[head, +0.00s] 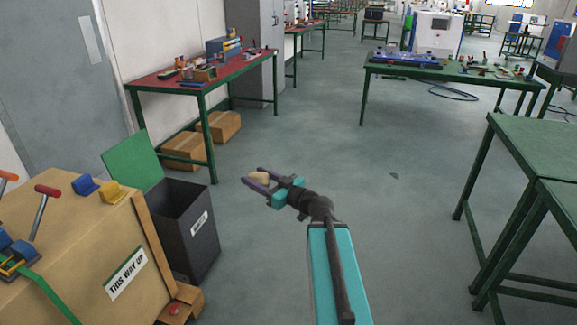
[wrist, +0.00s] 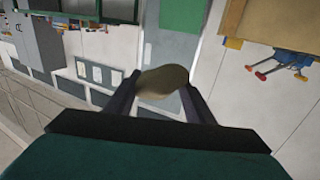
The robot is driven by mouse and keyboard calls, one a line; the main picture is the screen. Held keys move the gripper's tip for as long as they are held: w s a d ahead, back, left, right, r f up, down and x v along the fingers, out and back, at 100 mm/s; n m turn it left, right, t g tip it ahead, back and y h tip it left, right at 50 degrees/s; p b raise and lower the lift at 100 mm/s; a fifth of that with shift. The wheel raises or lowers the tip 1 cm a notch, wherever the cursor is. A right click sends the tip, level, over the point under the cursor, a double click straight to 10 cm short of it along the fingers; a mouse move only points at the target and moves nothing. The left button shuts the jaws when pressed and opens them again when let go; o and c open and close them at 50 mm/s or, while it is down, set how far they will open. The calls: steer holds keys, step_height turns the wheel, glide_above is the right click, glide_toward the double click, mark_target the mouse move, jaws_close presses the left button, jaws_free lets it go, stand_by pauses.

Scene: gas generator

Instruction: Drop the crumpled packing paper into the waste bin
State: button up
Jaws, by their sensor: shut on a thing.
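My gripper (head: 257,180) is shut on the crumpled packing paper (head: 262,178), a small tan lump between its fingertips. In the wrist view the paper (wrist: 162,82) shows between the two dark fingers of my gripper (wrist: 160,90). The waste bin (head: 193,240) is a dark grey open-topped box with a white label, at the left in the head view. Its green lid (head: 132,160) stands open at the back left. My gripper is to the right of the bin, apart from it. The bin's bottom inside is hidden.
A large cardboard crate (head: 75,270) marked "THIS WAY UP" stands left of the bin, with tools on top. A red-topped table (head: 160,80) with boxes (head: 218,126) under it stands behind. Green tables (head: 545,150) are at the right. The floor (head: 330,140) between is clear.

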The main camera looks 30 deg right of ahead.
steer(key=s+a+f+n+g+y, duration=0.2)
steer(key=a+f+n+g+y, duration=0.1)
steer(key=a, duration=0.7)
steer(key=s+a+f+n+g+y, duration=0.2)
steer(key=a+y, duration=0.4)
steer(key=a, duration=0.5)
step_height(320, 180, down, 2)
steer(key=shift+s+f+n+g, duration=0.15)
steer(key=shift+f+n+g, duration=0.1)
steer(key=shift+n+g, duration=0.8)
steer(key=shift+a, duration=0.15)
